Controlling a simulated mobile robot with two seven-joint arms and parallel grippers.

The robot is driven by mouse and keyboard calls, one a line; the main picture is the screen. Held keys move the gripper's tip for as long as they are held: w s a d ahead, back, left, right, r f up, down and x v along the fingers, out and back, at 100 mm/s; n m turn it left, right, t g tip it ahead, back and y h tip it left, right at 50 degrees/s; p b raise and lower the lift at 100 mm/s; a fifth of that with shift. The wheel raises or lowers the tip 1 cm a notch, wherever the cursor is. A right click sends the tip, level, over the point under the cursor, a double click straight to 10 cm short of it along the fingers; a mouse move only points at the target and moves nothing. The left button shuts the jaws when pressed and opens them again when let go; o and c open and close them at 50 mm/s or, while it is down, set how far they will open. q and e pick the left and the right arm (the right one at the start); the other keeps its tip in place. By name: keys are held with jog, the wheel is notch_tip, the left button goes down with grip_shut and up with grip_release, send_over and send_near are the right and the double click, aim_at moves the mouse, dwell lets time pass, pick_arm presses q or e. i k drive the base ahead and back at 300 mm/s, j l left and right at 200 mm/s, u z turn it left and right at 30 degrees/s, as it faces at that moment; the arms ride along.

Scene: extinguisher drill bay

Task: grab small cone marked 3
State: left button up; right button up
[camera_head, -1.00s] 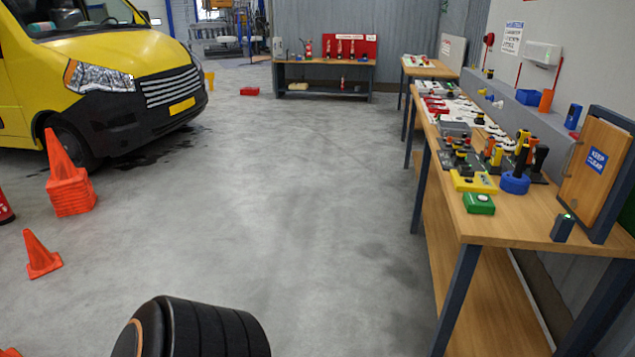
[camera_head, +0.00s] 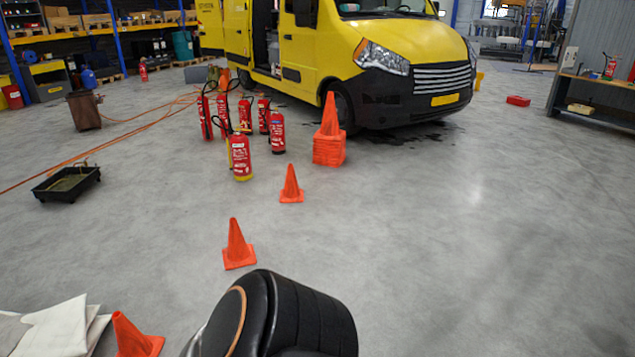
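Three small orange cones stand apart on the floor: one farther off (camera_head: 291,186), one in the middle (camera_head: 238,246) and one near the bottom left (camera_head: 133,338), partly cut off by the frame edge. A stack of orange cones (camera_head: 329,148) stands by the van's front wheel. I cannot read a number on any cone. A black rounded part of my own body shows at the bottom centre. Neither of my grippers is in view.
Several red extinguishers (camera_head: 241,158) stand left of the cone stack. A yellow van (camera_head: 400,50) is behind. A black tray (camera_head: 67,184) and orange hose (camera_head: 120,120) lie at left. White cloth (camera_head: 55,327) lies bottom left.

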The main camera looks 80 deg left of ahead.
aim_at(131, 343)
jog(key=u, duration=4.1)
jog(key=i, duration=0.85)
jog(key=j+u, duration=0.05)
jog(key=j, duration=0.05)
